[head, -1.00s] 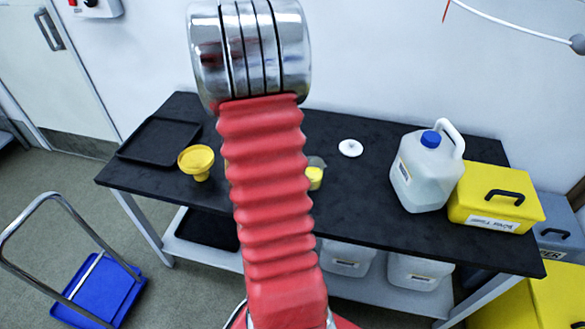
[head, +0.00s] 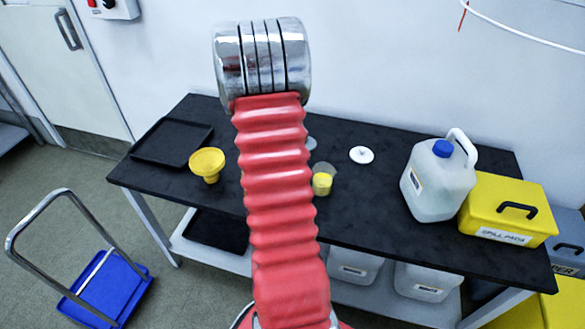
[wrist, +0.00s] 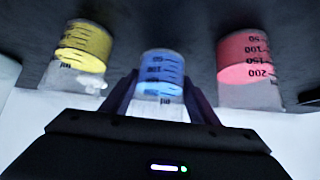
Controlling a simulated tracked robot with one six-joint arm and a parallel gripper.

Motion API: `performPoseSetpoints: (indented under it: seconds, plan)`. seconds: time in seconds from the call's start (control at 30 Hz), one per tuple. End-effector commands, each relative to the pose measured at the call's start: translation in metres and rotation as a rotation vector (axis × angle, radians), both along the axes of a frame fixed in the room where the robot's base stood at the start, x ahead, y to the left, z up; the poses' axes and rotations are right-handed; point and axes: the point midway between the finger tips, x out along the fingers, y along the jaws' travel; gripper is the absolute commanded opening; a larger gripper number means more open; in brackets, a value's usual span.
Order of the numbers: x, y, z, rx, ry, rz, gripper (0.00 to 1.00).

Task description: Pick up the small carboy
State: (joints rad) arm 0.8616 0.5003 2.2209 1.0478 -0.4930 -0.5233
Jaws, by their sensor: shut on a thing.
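A whitish carboy (head: 437,185) with a blue cap and a white handle stands upright on the right part of the black table (head: 375,223). My gripper (wrist: 163,95) is away from it, shut on a beaker of blue liquid (wrist: 162,68) in the wrist view, with one finger on each side. The wrist view looks upside down. A beaker of yellow liquid (wrist: 85,45) and a beaker of red liquid (wrist: 244,58) stand either side, apart from the fingers. In the head view my arm hides the gripper and the blue beaker.
A white disc (head: 361,155), a yellow funnel (head: 207,164) and a black tray (head: 172,142) are on the table. More whitish containers (head: 428,280) sit on the lower shelf. A blue trolley (head: 103,290) stands front left.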

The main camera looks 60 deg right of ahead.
Motion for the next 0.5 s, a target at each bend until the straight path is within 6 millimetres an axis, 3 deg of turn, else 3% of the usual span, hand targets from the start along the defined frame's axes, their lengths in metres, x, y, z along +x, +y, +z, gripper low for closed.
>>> performPoseSetpoints:
  seconds: [0.2, 0.5]
  plan:
    - [0.000, 0.000, -0.021, -0.001, 0.001, 0.000, 0.25]
    - [0.000, -0.001, -0.022, -0.002, 0.000, 0.000, 0.25]
